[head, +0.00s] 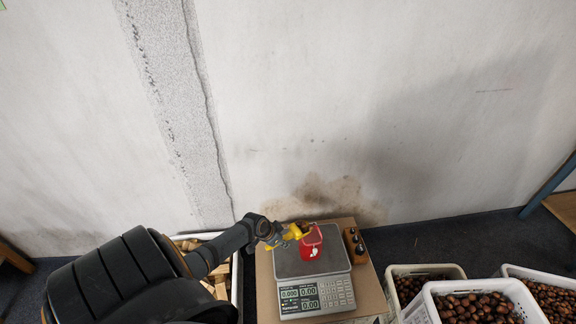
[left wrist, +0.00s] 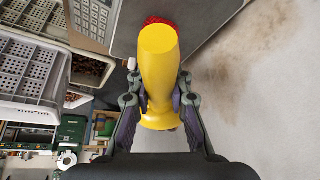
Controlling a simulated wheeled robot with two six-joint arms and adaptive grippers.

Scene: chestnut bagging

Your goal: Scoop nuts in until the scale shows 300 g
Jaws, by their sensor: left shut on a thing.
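The scale (head: 340,293) stands on a brown top, and its displays appear to read zeros. A red bag or net (head: 312,252) with a white mark sits upright on its plate; a strip of red mesh (left wrist: 157,20) shows in the left wrist view. My left gripper (head: 280,238) is shut on a yellow handle (left wrist: 158,75), beside and just left of the bag's top. Chestnuts fill a white crate (head: 424,311) at the lower right. My right gripper is out of view.
More nuts lie in a back crate (head: 399,270) and a right crate (head: 509,268). A wooden block with metal weights (head: 354,246) stands right of the scale. A white crate with wood pieces (head: 234,284) is partly behind my left arm. The wall is close behind.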

